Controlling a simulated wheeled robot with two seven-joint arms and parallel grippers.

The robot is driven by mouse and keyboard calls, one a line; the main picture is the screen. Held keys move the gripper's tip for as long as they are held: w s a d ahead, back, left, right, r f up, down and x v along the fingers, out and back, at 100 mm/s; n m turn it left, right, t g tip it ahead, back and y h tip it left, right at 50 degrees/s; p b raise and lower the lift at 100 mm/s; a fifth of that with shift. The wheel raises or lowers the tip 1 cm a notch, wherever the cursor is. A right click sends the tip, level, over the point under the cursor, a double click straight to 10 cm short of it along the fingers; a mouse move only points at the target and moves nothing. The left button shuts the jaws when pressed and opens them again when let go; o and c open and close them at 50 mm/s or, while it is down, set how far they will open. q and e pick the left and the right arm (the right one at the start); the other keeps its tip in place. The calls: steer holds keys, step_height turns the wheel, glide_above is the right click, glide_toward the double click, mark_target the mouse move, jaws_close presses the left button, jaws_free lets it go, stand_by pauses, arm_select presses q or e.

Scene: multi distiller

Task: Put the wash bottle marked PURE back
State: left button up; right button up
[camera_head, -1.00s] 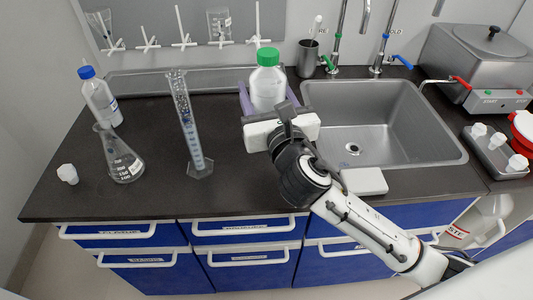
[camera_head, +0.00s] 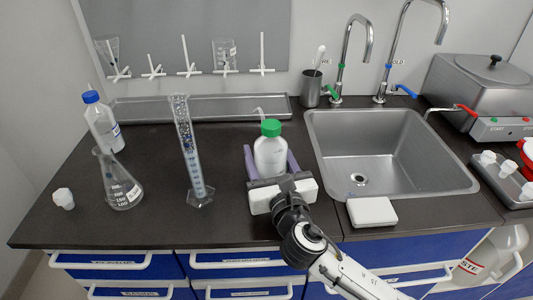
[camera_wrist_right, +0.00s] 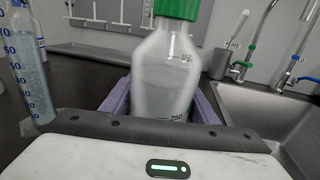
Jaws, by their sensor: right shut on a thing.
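A white wash bottle with a green cap (camera_head: 270,156) stands upright between the purple fingers of my right gripper (camera_head: 270,163). The jaws are shut on its body, with the bottle over the counter just left of the sink. Its body and cap also show in the right wrist view (camera_wrist_right: 165,75), where the top is cut off. No PURE marking is readable, and I cannot tell if its base touches the counter. Another wash bottle with a blue cap (camera_head: 103,124) stands at the back left; its label is unreadable. My left gripper is not in view.
A graduated cylinder (camera_head: 188,150) stands left of the held bottle, and a conical flask (camera_head: 119,182) farther left. A long metal tray (camera_head: 210,108) lies along the back. The sink (camera_head: 460,185) is at right, with a white block (camera_head: 371,211) at its front edge.

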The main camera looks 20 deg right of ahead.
steer(key=o, duration=0.8)
steer(key=shift+f, duration=0.1)
steer(key=shift+s, duration=0.15)
steer(key=s, duration=0.7)
steer(key=s+a, duration=0.1)
steer(key=s, duration=0.3)
steer(key=shift+s, duration=0.35)
